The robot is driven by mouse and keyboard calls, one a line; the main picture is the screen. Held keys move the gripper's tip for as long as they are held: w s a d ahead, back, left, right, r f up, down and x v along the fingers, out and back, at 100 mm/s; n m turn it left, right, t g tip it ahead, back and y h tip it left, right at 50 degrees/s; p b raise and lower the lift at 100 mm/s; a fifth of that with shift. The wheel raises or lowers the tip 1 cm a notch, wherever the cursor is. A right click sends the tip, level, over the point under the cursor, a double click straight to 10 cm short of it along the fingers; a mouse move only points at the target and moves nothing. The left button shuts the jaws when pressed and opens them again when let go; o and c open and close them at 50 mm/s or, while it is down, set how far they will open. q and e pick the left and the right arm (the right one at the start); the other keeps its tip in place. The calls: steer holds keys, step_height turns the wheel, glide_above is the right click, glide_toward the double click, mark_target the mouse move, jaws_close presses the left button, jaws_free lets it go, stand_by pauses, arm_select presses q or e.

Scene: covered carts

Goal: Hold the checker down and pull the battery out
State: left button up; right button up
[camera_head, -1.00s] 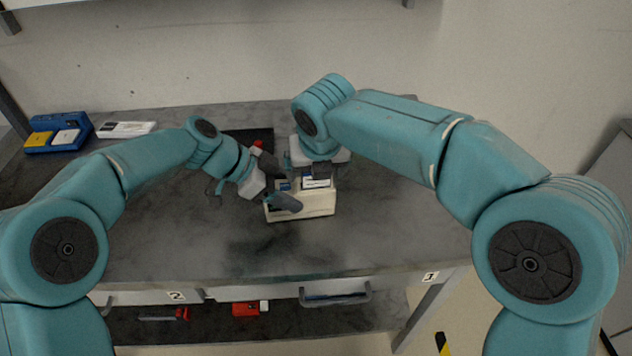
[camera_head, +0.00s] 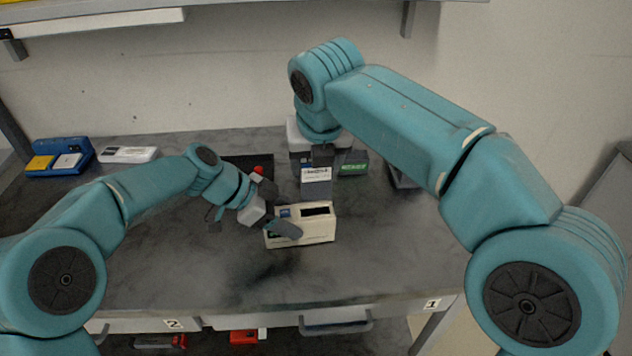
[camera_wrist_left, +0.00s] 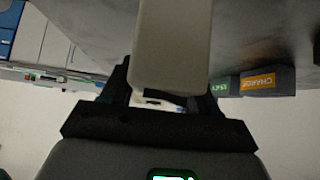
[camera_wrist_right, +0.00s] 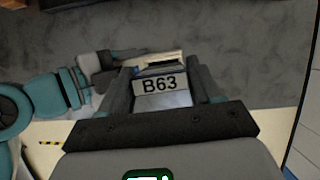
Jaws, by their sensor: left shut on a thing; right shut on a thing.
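The checker (camera_head: 318,231) is a cream box on the grey table, with a dark open slot in its top. My left gripper (camera_head: 276,210) is shut on the checker's left end; the left wrist view shows the pale checker (camera_wrist_left: 172,45) between its fingers. The battery (camera_head: 316,182) has a white label and hangs upright, apparently clear above the checker's slot. My right gripper (camera_head: 320,154) points down and is shut on the battery's top.
A dark box with a green label (camera_head: 353,163) stands behind the battery. A blue case (camera_head: 58,159) and a white device (camera_head: 128,154) lie at the back left. A shelf (camera_head: 95,22) hangs above. The table front (camera_head: 240,275) is clear.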

arm_select(q)
steer(key=shift+f, duration=0.15)
steer(key=o, duration=1.4)
steer(key=shift+r, duration=0.2)
steer(key=v, duration=1.1)
steer(key=shift+s+a+r, duration=0.1)
steer(key=shift+a+r, duration=0.1)
steer(key=shift+a, duration=0.15)
